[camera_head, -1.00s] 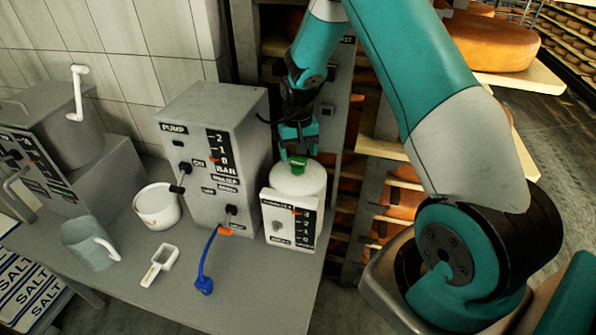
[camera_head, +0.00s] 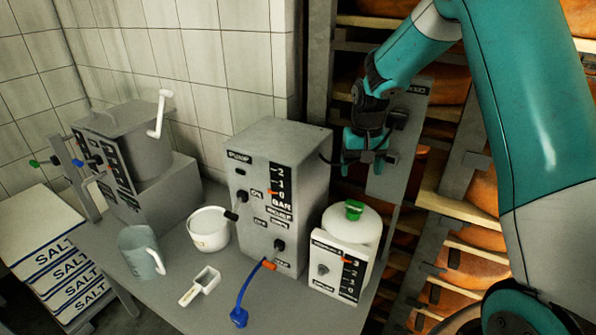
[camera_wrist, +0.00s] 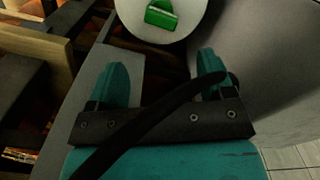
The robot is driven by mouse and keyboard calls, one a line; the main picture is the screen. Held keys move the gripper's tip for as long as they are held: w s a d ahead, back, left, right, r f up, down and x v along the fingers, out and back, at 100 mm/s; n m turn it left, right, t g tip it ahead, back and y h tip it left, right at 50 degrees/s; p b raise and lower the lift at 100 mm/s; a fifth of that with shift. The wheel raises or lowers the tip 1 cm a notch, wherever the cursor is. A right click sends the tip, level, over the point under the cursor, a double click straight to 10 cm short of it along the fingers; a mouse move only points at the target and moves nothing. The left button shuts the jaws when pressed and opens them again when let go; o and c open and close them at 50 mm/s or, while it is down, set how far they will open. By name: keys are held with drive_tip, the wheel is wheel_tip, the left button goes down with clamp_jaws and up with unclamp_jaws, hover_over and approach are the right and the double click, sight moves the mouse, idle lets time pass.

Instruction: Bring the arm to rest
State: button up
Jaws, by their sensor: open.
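My gripper (camera_head: 361,160) hangs above and behind the white tank with the green cap, to the right of the pump box (camera_head: 277,195). In the wrist view my gripper (camera_wrist: 165,80) shows two teal fingers spread apart with nothing between them. A dark cable crosses in front of the fingers there. The green cap (camera_head: 353,210) sits on top of the white tank (camera_head: 340,222), and it also shows in the wrist view (camera_wrist: 161,15), beyond the fingertips and apart from them.
A dial box (camera_head: 335,275) stands before the tank. The grey table (camera_head: 205,315) holds a white pot (camera_head: 209,232), a mug (camera_head: 140,255), a scoop (camera_head: 200,285), a blue hose (camera_head: 247,290) and a cranked machine (camera_head: 135,160). Cheese shelves (camera_head: 450,200) stand close at the right.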

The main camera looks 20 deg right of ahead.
drive_tip(key=s+a+r+n+y, duration=0.1)
drive_tip(key=s+a+r+n, duration=0.15)
drive_tip(key=a, duration=0.25)
drive_tip(key=s+a+r+n, duration=0.1)
drive_tip(key=s+a+r, duration=0.1)
drive_tip(key=a+r, duration=0.2)
drive_tip(key=s+a+r+n+y, duration=0.1)
drive_tip(key=s+a+r+n, duration=0.2)
drive_tip(key=s+a, duration=0.4)
drive_tip(key=s+a+r+n+y, duration=0.2)
drive_tip(key=s+a+n, duration=0.3)
drive_tip(key=s, duration=1.1)
drive_tip(key=a+r, duration=0.1)
drive_tip(key=a, duration=0.2)
drive_tip(key=shift+s+r, duration=0.25)
drive_tip(key=shift+a, duration=0.1)
